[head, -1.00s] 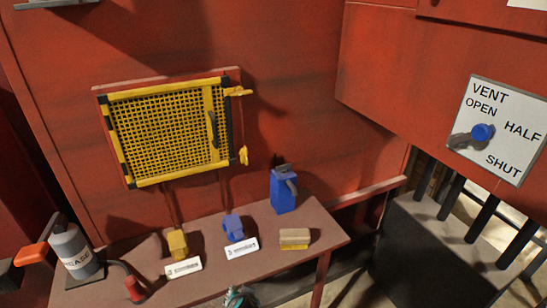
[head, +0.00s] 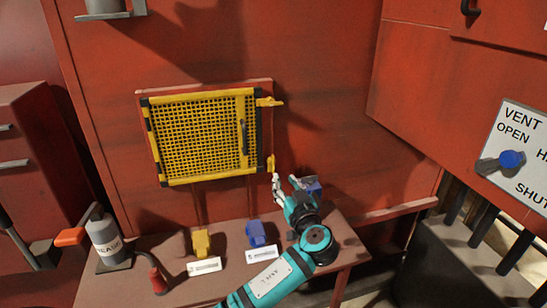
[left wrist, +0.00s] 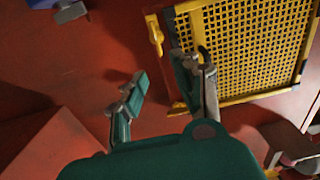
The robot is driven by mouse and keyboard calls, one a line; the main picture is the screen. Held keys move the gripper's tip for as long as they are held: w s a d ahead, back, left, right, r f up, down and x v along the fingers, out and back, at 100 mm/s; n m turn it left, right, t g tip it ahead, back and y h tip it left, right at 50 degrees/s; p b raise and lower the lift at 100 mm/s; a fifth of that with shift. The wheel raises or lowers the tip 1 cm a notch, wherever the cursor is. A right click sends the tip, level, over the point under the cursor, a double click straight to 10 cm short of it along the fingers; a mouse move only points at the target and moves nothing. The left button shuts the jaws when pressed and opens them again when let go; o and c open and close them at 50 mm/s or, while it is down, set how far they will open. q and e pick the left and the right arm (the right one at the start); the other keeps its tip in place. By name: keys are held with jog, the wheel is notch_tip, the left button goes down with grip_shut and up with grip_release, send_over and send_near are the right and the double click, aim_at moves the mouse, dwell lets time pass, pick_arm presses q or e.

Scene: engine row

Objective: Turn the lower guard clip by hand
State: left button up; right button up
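The yellow lower guard clip (head: 270,163) hangs upright at the lower right corner of the yellow mesh guard (head: 198,181). A yellow upper clip (head: 268,102) points sideways at the upper right corner. My left gripper (head: 285,181) is open and empty, just below and right of the lower clip. In the left wrist view, which looks upside down, the lower clip (left wrist: 154,33) shows beyond and between the spread fingers of the gripper (left wrist: 160,78). I cannot tell whether a finger touches the clip. My right gripper is not in view.
Below the guard, a bench (head: 222,286) carries a yellow piece (head: 201,242), a blue piece (head: 255,233) and a grey canister (head: 106,242). A red cabinet overhang (head: 435,95) and vent panel (head: 520,160) are at right.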

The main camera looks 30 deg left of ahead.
aim_at(274, 161)
pick_arm(q)
jog(key=p+x, duration=0.3)
jog(key=x, duration=0.8)
jog(key=shift+w+a+r, duration=0.1)
jog(key=shift+w+a, duration=0.05)
jog(key=shift+w, duration=0.05)
jog(key=shift+w+a, duration=0.35)
grip_shut()
